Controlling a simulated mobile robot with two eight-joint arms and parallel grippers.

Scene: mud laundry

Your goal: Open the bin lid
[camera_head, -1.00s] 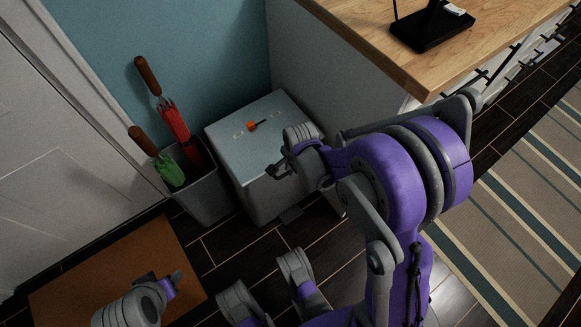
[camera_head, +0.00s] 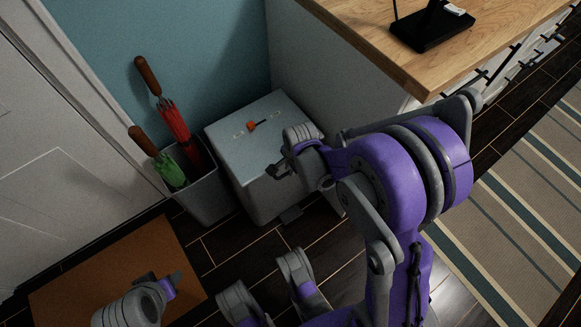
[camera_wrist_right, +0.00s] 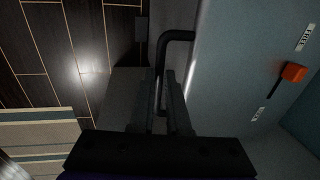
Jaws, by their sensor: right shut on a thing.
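The grey bin (camera_head: 262,198) stands against the side of the white cabinet, with its flat lid (camera_head: 245,150) down. An orange pointer knob (camera_head: 252,126) sits on the lid between two small labels; the knob also shows in the right wrist view (camera_wrist_right: 293,73). My right gripper (camera_head: 282,171) is at the lid's front edge, shut on the dark bar handle (camera_wrist_right: 163,65), which runs between its fingers in the right wrist view. In the head view the gripper and wrist hide the handle. My left gripper (camera_head: 174,280) is low at the left, over the brown mat, its jaws unclear.
A grey holder (camera_head: 205,197) with a red umbrella (camera_head: 174,127) and a green umbrella (camera_head: 168,170) stands just left of the bin. A dark pedal (camera_head: 290,214) sticks out at the bin's foot. The wooden countertop (camera_head: 375,45) overhangs at the right. A striped rug (camera_head: 510,210) lies right.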

